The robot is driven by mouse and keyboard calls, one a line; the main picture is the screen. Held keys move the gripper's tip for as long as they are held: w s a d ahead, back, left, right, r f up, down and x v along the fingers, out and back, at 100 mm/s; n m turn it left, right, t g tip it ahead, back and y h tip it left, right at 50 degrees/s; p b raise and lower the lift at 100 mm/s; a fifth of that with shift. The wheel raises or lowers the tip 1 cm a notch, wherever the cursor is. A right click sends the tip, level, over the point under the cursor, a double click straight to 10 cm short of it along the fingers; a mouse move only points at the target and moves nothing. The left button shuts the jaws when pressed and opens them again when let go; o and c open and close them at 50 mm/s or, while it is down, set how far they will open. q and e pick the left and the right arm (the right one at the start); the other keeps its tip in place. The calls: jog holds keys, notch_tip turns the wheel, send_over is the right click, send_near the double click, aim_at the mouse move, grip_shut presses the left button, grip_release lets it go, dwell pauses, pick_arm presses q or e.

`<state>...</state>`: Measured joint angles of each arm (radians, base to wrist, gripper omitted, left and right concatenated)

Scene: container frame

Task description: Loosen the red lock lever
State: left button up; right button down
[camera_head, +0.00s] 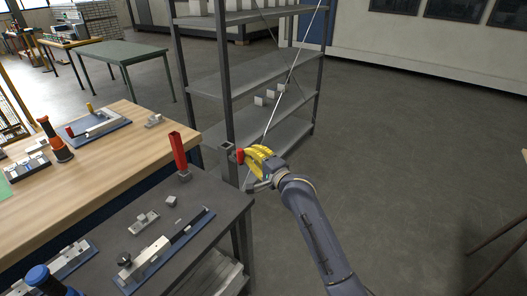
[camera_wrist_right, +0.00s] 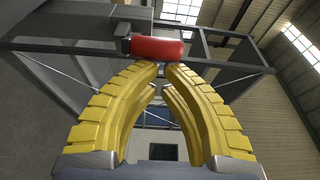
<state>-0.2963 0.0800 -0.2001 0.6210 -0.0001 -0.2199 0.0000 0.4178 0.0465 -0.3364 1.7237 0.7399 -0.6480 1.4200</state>
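A small red lever (camera_head: 239,155) shows at a grey frame corner, just left of my right gripper (camera_head: 250,155). In the right wrist view it is a red rounded bar (camera_wrist_right: 157,47) lying crosswise just beyond the yellow fingertips of that gripper (camera_wrist_right: 162,66). The two fingers curve inward and their tips nearly meet, with only a narrow gap. The tips are at or close to the bar's lower edge; I cannot tell whether they touch it. The bar does not appear to lie between them. My left gripper is not in view.
A grey shelf rack (camera_head: 262,72) stands just behind the right gripper. A dark bench (camera_head: 205,200) at left holds fixtures and an upright red block (camera_head: 178,150). A wooden table (camera_head: 95,170) lies beyond it. The floor (camera_head: 400,140) to the right is mostly clear.

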aim_at(241, 157)
jog(key=shift+s+a, duration=0.55)
jog(key=shift+a, duration=0.3)
jog(key=shift+s+a, duration=0.5)
jog(key=shift+a, duration=0.3)
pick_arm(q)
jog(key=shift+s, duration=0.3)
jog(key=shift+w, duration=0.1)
pick_arm(e)
jog(key=shift+d, duration=0.1)
